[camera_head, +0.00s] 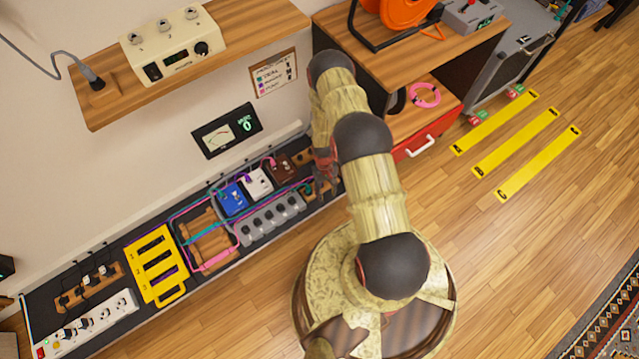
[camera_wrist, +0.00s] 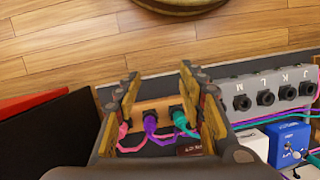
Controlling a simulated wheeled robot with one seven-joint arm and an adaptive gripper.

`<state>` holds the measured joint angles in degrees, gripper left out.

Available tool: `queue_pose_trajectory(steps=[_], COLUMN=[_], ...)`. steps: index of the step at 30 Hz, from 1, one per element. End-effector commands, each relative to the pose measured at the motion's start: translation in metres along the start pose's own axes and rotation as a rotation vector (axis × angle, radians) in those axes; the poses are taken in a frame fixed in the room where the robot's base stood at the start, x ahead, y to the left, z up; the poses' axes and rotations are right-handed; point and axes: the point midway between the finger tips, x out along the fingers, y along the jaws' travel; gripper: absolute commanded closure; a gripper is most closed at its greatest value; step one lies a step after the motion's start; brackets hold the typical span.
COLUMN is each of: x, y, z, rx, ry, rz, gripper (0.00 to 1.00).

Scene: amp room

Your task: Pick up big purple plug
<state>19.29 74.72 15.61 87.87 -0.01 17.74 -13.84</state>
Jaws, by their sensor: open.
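In the wrist view, the purple plug (camera_wrist: 150,124) stands in the middle of a wooden block (camera_wrist: 137,109), with a purple cable curling from it. A pink plug (camera_wrist: 123,129) is to its left and a teal plug (camera_wrist: 178,117) to its right. My gripper (camera_wrist: 160,78) is open, one finger on each side of the row. The purple plug shows between the fingers, with nothing visibly gripped; whether a finger touches a plug I cannot tell. In the head view, my gripper (camera_head: 326,170) is over the right end of the pedalboard, and the plug cannot be made out there.
A grey jack box (camera_wrist: 262,92) and a blue pedal (camera_wrist: 288,144) lie right of my gripper in the wrist view. The red drawer (camera_head: 428,138) stands close right of my arm. Cables run along the board. The wooden floor (camera_head: 500,230) at right is mostly clear.

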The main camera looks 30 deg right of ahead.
Motion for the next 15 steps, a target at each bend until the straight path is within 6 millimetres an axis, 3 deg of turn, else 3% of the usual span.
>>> queue_pose_trajectory(steps=[1,3,6,11,15], x=[0.010,0.001,-0.009,-0.009,0.006], y=[0.005,0.014,0.022,0.025,0.026], z=[-0.021,-0.057,-0.089,-0.103,-0.107], rx=[-0.019,-0.047,-0.080,-0.124,-0.130], ry=[0.049,0.135,0.217,0.268,0.266], rz=[0.013,0.037,0.063,0.084,0.084], gripper=[0.60,0.60,0.60,0.60,0.60])
